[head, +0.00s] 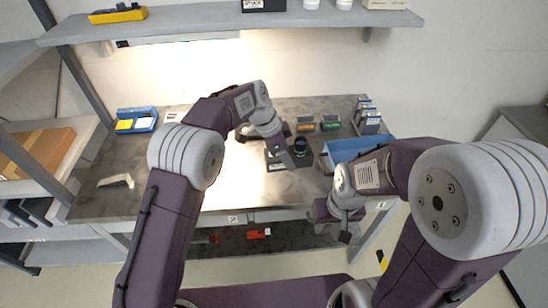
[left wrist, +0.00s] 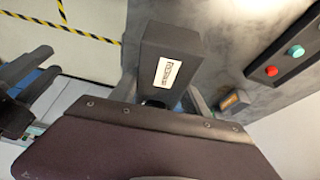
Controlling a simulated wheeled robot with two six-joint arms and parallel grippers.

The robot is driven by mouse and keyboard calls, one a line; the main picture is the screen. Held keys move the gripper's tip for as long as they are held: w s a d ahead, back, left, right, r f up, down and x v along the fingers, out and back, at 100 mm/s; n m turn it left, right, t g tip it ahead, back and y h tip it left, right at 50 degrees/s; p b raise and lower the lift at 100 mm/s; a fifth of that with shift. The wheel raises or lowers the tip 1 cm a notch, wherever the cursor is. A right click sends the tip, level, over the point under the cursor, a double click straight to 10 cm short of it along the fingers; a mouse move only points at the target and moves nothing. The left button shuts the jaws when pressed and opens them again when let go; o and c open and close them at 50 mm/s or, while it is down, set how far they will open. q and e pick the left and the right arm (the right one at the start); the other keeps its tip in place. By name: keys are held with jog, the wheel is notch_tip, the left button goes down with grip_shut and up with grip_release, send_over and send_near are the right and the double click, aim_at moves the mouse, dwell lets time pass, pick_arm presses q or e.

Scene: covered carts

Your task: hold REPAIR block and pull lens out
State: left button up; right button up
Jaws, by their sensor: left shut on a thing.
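The REPAIR block (left wrist: 168,50) is dark grey with a white label in the left wrist view; its small print is hard to read. My left gripper (left wrist: 163,98) is shut on it, with a finger on each side. In the head view the dark block (head: 274,162) is partly covered by the left gripper (head: 284,157) over the table. A dark round lens (head: 301,146) shows at the block's right end; I cannot tell how deep it sits. My right gripper (head: 346,229) is apart from the block, near the table's front edge. Its two dark fingers (left wrist: 28,72) look parted and empty in the left wrist view.
A blue bin (head: 330,160) stands right of the block. A blue tray (head: 137,113) and a pale curved object (head: 116,181) are at the left. A control panel with red and green buttons (left wrist: 296,50) is near the left wrist.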

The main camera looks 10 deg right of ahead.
aim_at(291, 183)
pick_arm(q)
jog(key=shift+s+d+r, duration=0.15)
jog(key=shift+d+r, duration=0.05)
jog(key=shift+d, duration=0.05)
